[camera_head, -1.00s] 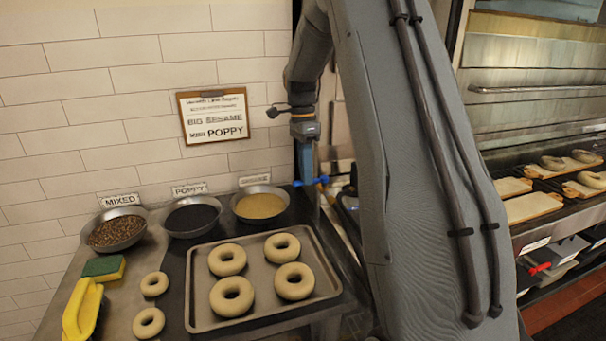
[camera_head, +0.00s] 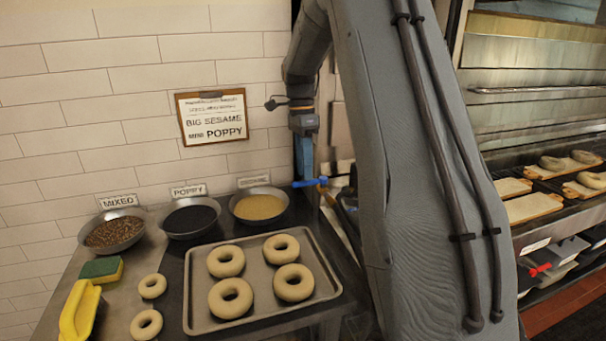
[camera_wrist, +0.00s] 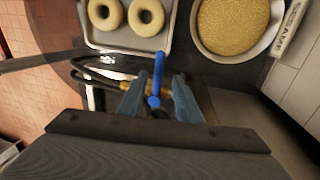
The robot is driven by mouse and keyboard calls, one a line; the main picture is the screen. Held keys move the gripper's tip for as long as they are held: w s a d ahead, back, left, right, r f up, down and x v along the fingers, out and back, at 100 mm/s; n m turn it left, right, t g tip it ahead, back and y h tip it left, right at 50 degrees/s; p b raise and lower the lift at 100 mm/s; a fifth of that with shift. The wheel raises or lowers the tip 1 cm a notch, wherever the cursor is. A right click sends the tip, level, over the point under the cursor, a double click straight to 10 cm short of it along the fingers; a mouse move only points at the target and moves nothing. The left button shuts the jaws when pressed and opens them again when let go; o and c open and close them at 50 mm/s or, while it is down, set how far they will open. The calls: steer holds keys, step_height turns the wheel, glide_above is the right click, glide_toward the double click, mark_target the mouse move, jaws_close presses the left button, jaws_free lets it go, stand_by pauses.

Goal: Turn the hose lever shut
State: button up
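The blue hose lever (camera_wrist: 158,76) shows in the wrist view, pointing up the picture from a brass-coloured fitting (camera_wrist: 150,89) on the dark hose. In the head view the blue lever (camera_head: 308,183) lies roughly level beside the back right corner of the counter. My gripper (camera_wrist: 157,88) is open, with one grey-blue finger on each side of the lever and a visible gap to it. In the head view my gripper (camera_head: 304,172) points down at the lever from above.
A tray (camera_head: 190,300) of bagels and bowls of poppy (camera_head: 190,218) and sesame (camera_head: 259,206) stand close by on the counter. The tiled wall with a clipboard sign (camera_head: 212,117) is behind. Dark hose loops (camera_wrist: 95,68) lie beside the fitting.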

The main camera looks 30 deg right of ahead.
step_height(320, 180, up, 6)
steer(key=w+b, duration=0.1)
steer(key=shift+f, duration=0.1)
stand_by(0.5)
steer(key=s+a+f+n+t, duration=0.1)
steer(key=s+a+f+n, duration=0.4)
steer(key=s, duration=0.3)
steer(key=s+a+f+n+t, duration=0.1)
steer(key=s+a+f+n, duration=0.4)
steer(key=s+n, duration=0.3)
steer(key=s+a+f+n+t, duration=0.1)
steer(key=s+a+f+n, duration=0.5)
steer(key=s, duration=0.3)
steer(key=shift+a+n, duration=0.5)
steer(key=shift+a, duration=0.15)
